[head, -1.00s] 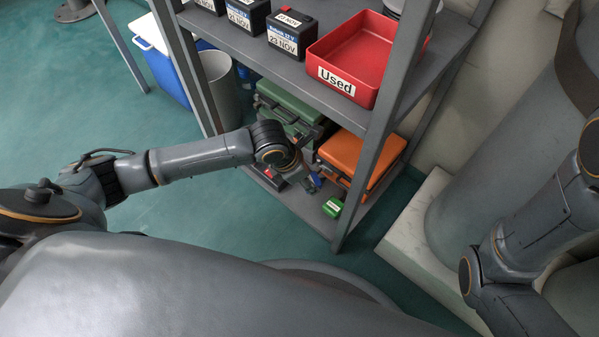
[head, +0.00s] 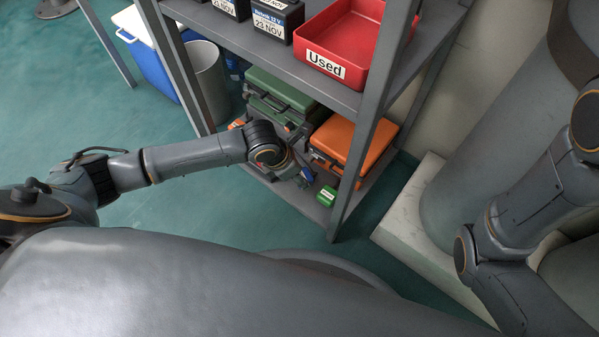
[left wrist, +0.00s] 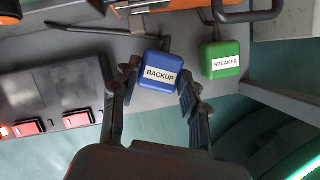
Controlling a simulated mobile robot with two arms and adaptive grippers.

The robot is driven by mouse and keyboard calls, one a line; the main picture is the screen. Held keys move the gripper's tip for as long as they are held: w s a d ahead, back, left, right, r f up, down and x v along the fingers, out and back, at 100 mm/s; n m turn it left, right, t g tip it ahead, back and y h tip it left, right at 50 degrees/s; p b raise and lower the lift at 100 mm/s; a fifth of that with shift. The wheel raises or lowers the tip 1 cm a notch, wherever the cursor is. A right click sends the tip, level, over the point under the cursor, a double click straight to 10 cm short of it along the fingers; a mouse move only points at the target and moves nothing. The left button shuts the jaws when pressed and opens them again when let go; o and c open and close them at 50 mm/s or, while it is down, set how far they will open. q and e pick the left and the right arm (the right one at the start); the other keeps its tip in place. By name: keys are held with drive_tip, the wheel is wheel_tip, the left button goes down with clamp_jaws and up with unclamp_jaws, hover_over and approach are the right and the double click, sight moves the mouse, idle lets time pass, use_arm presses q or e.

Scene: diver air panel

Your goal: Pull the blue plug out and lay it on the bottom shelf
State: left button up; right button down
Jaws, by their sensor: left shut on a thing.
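The blue plug (left wrist: 161,71), labelled BACKUP, sits between the fingers of my left gripper (left wrist: 160,84), which is shut on it. In the head view the blue plug (head: 307,174) shows small at my left gripper (head: 300,177), over the front part of the bottom shelf (head: 296,204). The plug is clear of the power strip (left wrist: 52,98), which lies to its left with red switches. I cannot tell whether the plug touches the shelf. My right arm shows at the right of the head view, but its gripper is out of frame.
A green plug (left wrist: 221,60), labelled SPEAKER, is close on the right. An orange case (head: 346,146) and a green case (head: 281,98) stand behind. A shelf post (head: 362,165) rises at the right. The upper shelf holds a red bin (head: 345,38) marked Used.

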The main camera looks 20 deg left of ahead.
use_arm(q)
drive_tip(key=shift+f, duration=0.25)
drive_tip(key=o, duration=1.4)
